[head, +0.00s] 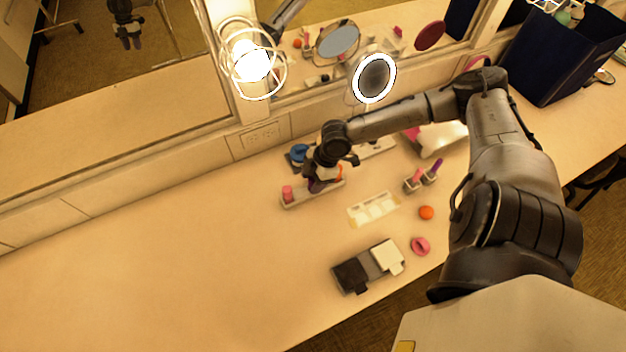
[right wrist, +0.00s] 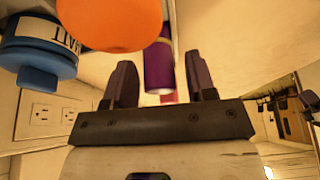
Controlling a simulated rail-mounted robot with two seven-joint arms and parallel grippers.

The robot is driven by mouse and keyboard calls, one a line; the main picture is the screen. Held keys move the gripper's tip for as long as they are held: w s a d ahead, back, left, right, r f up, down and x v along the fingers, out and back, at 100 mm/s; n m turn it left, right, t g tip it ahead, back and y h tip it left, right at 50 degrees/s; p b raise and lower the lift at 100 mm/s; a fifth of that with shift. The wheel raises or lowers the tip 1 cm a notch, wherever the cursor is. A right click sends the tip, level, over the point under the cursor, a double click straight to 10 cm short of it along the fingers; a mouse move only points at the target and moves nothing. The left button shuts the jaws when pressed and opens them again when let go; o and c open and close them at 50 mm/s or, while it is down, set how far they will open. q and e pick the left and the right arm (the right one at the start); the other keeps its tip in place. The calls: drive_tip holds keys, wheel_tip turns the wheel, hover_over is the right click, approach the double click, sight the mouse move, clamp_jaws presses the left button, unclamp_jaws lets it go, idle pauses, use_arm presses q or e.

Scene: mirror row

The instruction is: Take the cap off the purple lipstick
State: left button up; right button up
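The purple lipstick (right wrist: 159,66) shows in the right wrist view as a dark purple cylinder between the two fingers, with a clear gap on each side. In the head view it is mostly hidden at my right gripper (head: 328,174), with only a bit of purple below it. That gripper is low over a narrow pale tray (head: 301,200) and is open; in the right wrist view (right wrist: 161,84) its fingers stand apart. A pink cylinder (head: 287,193) stands at the tray's left end. Whether the cap is on is hidden. My left gripper is not directly seen.
An orange rounded thing (right wrist: 110,22) and a blue jar (right wrist: 38,52) are close to the right gripper. The left counter is clear.

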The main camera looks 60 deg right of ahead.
sight(309, 179)
drive_tip(key=c, duration=0.8)
drive_tip(key=shift+o, duration=0.2)
drive_tip(key=shift+r, duration=0.15)
drive_tip(key=shift+r, duration=0.65)
wheel_tip(309, 179, up, 3)
drive_tip(key=shift+f, duration=0.15)
drive_tip(key=s+d+r+p, duration=0.5)
drive_tip(key=d+r+p, duration=0.5)
drive_tip(key=r, duration=0.1)
drive_tip(key=shift+d+p, duration=0.25)
drive_tip(key=shift+p, duration=0.1)
idle(0.8)
drive_tip(key=shift+r, duration=0.15)
